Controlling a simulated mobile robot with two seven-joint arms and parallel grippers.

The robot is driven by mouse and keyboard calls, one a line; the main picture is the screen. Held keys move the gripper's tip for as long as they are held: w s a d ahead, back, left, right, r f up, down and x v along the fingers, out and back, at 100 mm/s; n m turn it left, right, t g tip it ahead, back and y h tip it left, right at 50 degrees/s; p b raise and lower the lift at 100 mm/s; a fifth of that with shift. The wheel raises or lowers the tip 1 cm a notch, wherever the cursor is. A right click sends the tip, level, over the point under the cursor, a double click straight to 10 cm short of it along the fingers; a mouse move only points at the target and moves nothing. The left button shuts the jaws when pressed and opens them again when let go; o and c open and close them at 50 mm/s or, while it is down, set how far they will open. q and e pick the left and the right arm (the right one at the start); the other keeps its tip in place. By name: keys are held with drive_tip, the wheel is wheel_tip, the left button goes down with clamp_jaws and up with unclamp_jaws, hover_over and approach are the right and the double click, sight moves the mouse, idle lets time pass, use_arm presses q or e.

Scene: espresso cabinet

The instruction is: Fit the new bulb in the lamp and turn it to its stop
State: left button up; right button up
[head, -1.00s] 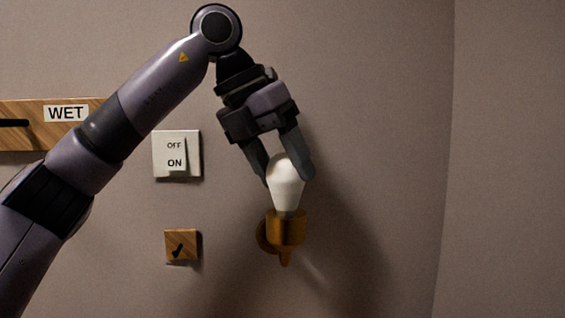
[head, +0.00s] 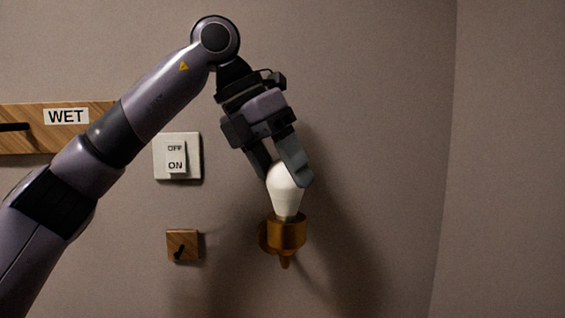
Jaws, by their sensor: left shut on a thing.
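The white bulb (head: 285,195) stands upright in the brass lamp socket (head: 287,232) on the wall, its lower end at the socket's mouth. How deep its base sits in the socket is hidden. My left gripper (head: 278,175) comes down from above and is shut on the bulb, with one finger on each side of the glass. My right gripper is not in view.
A white switch (head: 177,157) marked OFF and ON is on the wall left of the lamp. Below it is a small wooden block with a dark hook (head: 182,245). A wooden board labelled WET (head: 40,138) is at the far left. The wall right of the lamp is clear.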

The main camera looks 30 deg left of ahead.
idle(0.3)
use_arm(q)
drive_tip(key=shift+r+m+g+h+p, duration=0.1)
drive_tip(key=shift+m+g+h+p, duration=0.25)
drive_tip(key=shift+m+p, duration=0.7)
drive_tip(key=shift+p, duration=0.3)
drive_tip(key=shift+w+m+g+p, duration=0.1)
drive_tip(key=shift+m+g+p, duration=0.35)
drive_tip(key=shift+m+p, duration=0.3)
drive_tip(key=shift+m, duration=0.5)
drive_tip(key=shift+g, duration=0.3)
